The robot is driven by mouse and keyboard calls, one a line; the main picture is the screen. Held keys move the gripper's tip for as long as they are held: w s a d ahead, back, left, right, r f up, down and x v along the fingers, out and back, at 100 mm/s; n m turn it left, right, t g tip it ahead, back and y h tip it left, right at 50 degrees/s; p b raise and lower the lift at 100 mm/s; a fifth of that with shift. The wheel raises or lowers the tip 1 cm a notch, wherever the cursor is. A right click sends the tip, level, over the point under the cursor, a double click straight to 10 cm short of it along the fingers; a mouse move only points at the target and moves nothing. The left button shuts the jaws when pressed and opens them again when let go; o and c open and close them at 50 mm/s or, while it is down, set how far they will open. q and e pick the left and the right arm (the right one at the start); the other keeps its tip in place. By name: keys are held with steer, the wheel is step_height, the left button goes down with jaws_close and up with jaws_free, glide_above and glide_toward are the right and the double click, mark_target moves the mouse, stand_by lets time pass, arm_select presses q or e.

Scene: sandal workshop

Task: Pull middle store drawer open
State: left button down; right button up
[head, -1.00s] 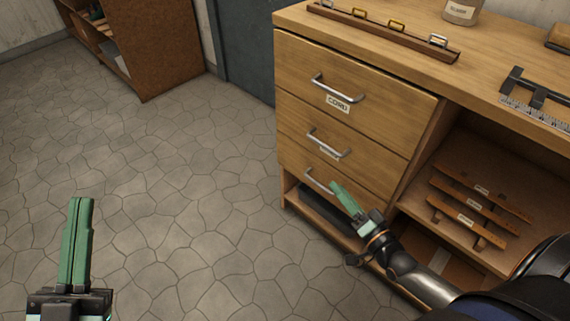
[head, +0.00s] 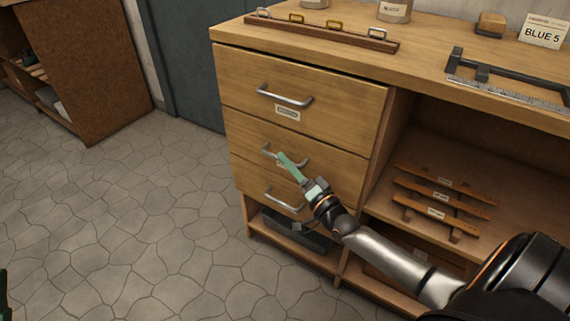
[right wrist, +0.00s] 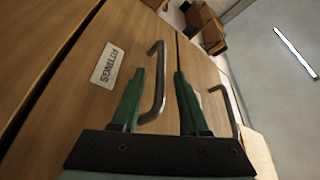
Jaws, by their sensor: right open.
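The middle store drawer (head: 335,174) is shut, flush with the wooden front between the top and bottom drawers. Its metal bar handle (head: 268,154) is partly hidden by my right gripper (head: 286,160). In the right wrist view the green fingers of that gripper (right wrist: 158,73) are open, one on each side of the handle (right wrist: 160,82) as seen from there. I cannot tell whether they touch it. A label reading FITTINGS (right wrist: 107,66) is beside the handle. Only a dark sliver of my left gripper (head: 3,292) shows at the left edge.
The top drawer (head: 335,100) and bottom drawer handle (head: 284,201) lie close above and below. The bench top holds a hook rack (head: 320,30) and a ruler tool (head: 510,92). The floor (head: 130,230) at left is clear.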

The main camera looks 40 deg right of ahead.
steer(key=shift+x, duration=0.75)
steer(key=shift+c, duration=0.2)
jaws_close()
stand_by(0.8)
